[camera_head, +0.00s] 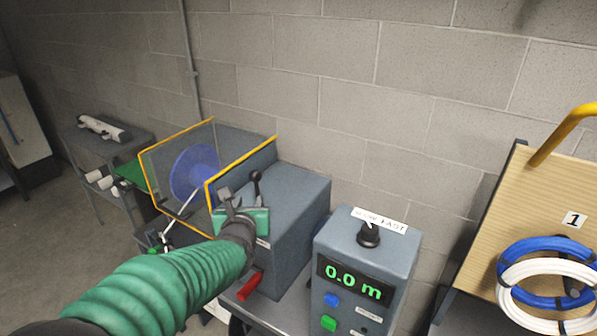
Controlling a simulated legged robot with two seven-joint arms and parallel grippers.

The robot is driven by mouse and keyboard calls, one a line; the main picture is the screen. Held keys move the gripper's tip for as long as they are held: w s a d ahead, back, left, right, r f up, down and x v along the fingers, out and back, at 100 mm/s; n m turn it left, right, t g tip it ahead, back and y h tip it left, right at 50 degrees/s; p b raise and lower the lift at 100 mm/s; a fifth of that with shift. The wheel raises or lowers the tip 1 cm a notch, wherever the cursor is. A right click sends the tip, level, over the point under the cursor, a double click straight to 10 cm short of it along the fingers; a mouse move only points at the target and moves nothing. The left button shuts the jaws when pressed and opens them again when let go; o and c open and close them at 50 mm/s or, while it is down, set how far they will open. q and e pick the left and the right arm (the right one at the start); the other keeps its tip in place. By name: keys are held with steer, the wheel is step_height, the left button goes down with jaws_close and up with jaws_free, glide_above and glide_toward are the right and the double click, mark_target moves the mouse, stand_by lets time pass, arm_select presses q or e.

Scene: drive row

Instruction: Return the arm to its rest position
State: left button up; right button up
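My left arm, in a green ribbed sleeve, reaches in from the lower left. Its gripper (231,197) is in front of the grey machine housing (290,205), close to a black ball-topped lever (255,184). The fingers are small and overlap the machine behind them, so I cannot tell how far apart they are or whether they touch the lever. My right gripper is not in view.
Yellow-edged guards (240,162) flank a blue disc (194,173). A red handle (250,286) sits low on the machine. A control box (368,255) reads 0.0 m. At right, a wooden board (530,195) carries blue and white coils (548,270). A shelf (128,145) stands at left.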

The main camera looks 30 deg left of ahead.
arm_select(q)
steer(key=s+d+f+m+g+h, duration=0.25)
steer(key=d+f+m, duration=0.45)
steer(key=m, duration=0.4)
steer(key=s+d+f+m+g+h, duration=0.25)
steer(key=d+f+m, duration=0.45)
steer(key=m, duration=0.4)
steer(key=s+d+f+m+g+h, duration=0.1)
steer(key=s+d+f+m+g, duration=0.1)
steer(key=s+f+m, duration=0.2)
steer(key=s+d+f+m+g, duration=0.2)
steer(key=s+m, duration=0.8)
steer(key=m, duration=0.5)
step_height(320, 180, down, 3)
steer(key=shift+d+r+m+g+h, duration=0.1)
steer(key=shift+d+m+g+h, duration=0.3)
steer(key=shift+d, duration=0.3)
steer(key=shift+w, duration=0.1)
